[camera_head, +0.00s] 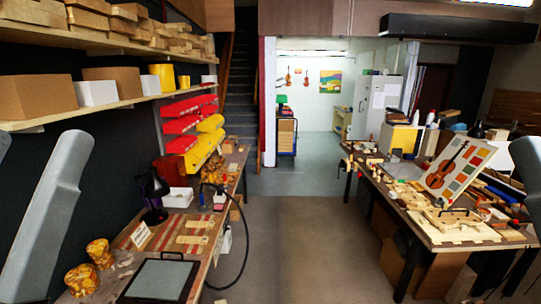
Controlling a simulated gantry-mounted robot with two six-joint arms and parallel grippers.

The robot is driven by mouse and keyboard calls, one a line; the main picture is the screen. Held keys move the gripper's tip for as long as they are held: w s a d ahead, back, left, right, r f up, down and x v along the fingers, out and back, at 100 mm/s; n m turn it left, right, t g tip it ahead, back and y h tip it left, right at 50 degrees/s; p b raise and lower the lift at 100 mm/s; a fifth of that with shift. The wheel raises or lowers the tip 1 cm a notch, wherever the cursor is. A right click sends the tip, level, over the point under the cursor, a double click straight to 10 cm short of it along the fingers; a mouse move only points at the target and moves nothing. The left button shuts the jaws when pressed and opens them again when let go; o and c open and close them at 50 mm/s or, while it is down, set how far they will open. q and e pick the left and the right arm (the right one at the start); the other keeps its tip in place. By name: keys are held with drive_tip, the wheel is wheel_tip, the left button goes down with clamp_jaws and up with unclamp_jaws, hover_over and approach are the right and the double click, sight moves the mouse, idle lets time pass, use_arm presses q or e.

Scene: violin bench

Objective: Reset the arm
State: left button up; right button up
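Grey links of my arms show at the picture's sides. On the left, a long grey link of mine (48,218) rises from the lower edge in front of the dark wall, with a small grey piece beside it at the left edge. On the right, a grey link of mine (527,172) is cut off by the right edge. No fingertips of either gripper show, so I cannot see whether they hold anything.
The left bench (175,248) carries a black lamp (153,192), a dark framed panel (160,281) and amber jars (82,279). The right bench (426,228) carries a violin picture board (458,170) and wooden parts. The floor (305,240) between them is clear.

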wheel_tip(320, 180, up, 22)
drive_tip(key=p, duration=1.8)
drive_tip(key=shift+f, duration=0.15)
